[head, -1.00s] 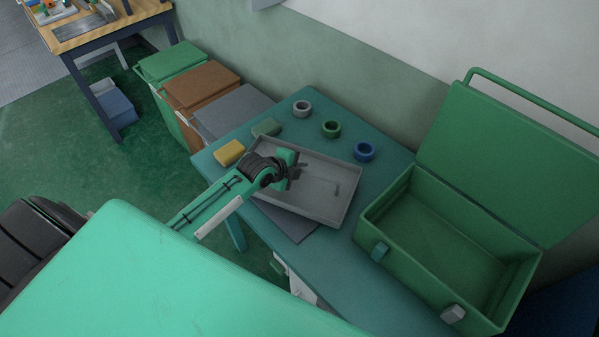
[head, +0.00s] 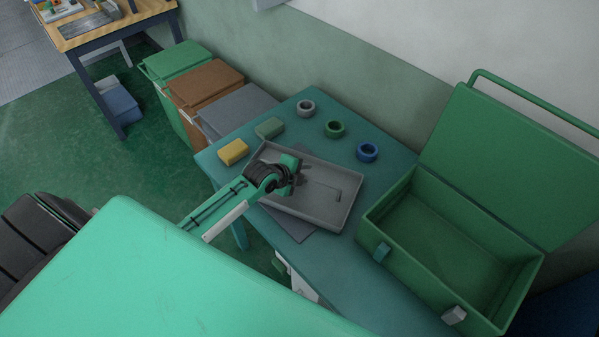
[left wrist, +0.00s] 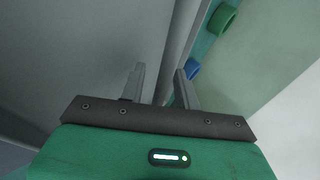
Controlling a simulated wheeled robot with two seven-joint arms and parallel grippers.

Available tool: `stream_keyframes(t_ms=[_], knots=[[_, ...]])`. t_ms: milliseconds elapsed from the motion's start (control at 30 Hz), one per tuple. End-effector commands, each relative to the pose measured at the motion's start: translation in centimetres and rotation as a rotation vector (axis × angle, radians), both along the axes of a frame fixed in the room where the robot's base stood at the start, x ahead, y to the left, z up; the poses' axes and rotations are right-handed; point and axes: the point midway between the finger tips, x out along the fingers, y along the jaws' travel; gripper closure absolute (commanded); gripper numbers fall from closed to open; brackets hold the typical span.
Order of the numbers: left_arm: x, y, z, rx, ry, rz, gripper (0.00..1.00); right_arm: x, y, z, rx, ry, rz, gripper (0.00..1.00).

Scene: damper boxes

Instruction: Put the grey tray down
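The grey tray (head: 325,208) is a shallow rectangular tray with low walls, over the near-left part of the teal table. It looks empty apart from a small dark mark on its floor. A flat grey mat (head: 293,226) shows partly under the tray. I cannot tell whether the tray touches it. My right gripper is out of view.
On the teal table (head: 350,270), a yellow block (head: 233,151), a green block (head: 269,128) and grey (head: 306,108), green (head: 334,130) and blue (head: 368,152) rings lie behind the tray. An open green box (head: 440,240) stands to the right. Bins (head: 205,88) stand beyond the table.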

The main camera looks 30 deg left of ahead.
Motion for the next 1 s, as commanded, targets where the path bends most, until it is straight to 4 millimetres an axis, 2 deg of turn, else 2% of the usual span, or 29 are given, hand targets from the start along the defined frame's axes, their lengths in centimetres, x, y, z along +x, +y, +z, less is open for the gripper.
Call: stream_keyframes(t_ms=[167, 700, 1000], knots=[[-0.9, 0.4, 0.8, 0.003, -0.002, -0.001, 0.68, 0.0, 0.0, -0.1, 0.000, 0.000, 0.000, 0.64], [-7.7, 2.7, 6.6, 0.002, 0.000, -0.001, 0.68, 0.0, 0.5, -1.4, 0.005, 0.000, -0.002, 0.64], [-8.8, 3.0, 7.8, -0.001, 0.000, 0.000, 0.68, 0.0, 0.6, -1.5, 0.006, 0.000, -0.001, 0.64]])
